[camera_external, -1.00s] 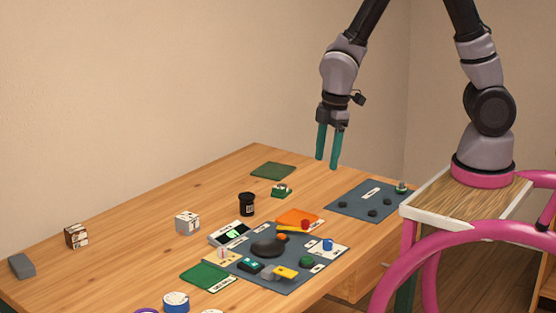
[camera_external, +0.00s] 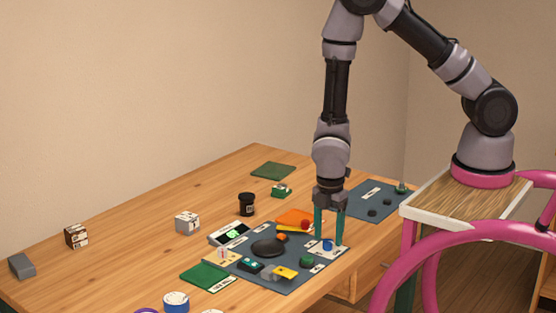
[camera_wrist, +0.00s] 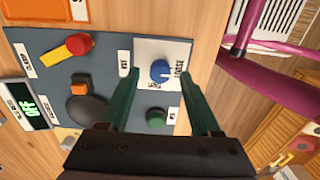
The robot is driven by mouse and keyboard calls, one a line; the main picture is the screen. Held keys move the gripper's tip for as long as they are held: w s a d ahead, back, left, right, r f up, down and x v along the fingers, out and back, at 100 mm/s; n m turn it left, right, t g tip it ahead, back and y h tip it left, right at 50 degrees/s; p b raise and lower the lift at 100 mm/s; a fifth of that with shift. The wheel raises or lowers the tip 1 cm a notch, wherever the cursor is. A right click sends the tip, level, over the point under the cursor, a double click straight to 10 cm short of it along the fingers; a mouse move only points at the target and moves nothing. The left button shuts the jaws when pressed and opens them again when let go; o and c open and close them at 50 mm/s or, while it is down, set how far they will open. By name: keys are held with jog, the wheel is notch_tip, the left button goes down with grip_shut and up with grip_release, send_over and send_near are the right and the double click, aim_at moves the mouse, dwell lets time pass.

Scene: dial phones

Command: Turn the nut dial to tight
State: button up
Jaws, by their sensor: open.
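The nut dial is a small blue knob (camera_external: 327,246) on a white plate (camera_wrist: 148,47) at the right side of a dark grey panel. In the wrist view the blue knob (camera_wrist: 161,70) shows a white mark, with a label that seems to read LOOSE on its right. My gripper (camera_external: 328,239) is open and points down over the dial. In the wrist view its green fingers (camera_wrist: 160,75) lie on the left and right of the knob, with gaps showing. I cannot tell how far above the plate the fingertips are.
Near the dial on the panel are a green knob (camera_wrist: 156,117), a red knob on a yellow bar (camera_wrist: 79,44) and a dark round dial with an orange block (camera_wrist: 80,89). A lit display (camera_external: 231,234) stands at the left. The table's right edge is close by.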

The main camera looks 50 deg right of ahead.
jog(key=shift+f, duration=0.8)
grip_shut()
